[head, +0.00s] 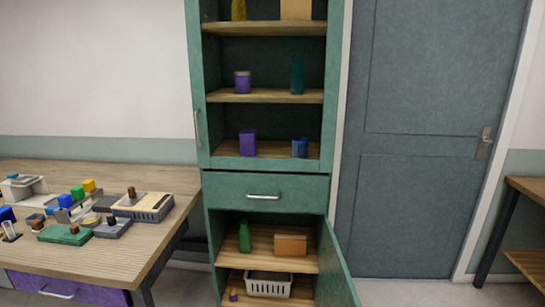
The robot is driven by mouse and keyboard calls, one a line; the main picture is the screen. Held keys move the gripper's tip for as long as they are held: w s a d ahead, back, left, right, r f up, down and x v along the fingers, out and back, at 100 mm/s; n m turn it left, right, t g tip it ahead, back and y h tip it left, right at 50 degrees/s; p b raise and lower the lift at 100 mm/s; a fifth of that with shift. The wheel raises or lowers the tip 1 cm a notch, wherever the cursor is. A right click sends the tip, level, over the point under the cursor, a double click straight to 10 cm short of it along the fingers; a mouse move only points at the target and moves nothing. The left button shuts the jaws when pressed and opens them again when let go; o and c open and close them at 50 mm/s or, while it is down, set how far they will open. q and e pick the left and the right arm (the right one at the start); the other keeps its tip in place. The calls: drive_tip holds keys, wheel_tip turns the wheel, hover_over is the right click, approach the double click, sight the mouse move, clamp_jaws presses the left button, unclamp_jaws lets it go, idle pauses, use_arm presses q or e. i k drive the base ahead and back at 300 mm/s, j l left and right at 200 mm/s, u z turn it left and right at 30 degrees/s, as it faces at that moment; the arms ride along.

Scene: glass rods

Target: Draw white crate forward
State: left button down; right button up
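The white crate (268,290) sits on the lowest visible shelf of the green cabinet (264,193), in the lower compartment. It is a slotted basket with an open top, and its contents cannot be made out. The lower cabinet door (336,270) stands open to the right. Neither of my grippers shows in the head view.
A small purple object (233,295) stands left of the crate. A green bottle (244,237) and a brown box (290,245) are on the shelf above. A cluttered wooden table (110,259) is at left. A closed grey door (430,150) is at right.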

sight(269, 284)
drive_tip(key=i+l+u, duration=0.25)
drive_tip(key=l, duration=0.65)
drive_tip(key=i+l+u, duration=0.15)
drive_tip(key=l+u, duration=0.15)
drive_tip(key=l, duration=0.65)
drive_tip(key=l+u, duration=0.25)
drive_tip(key=l, duration=0.7)
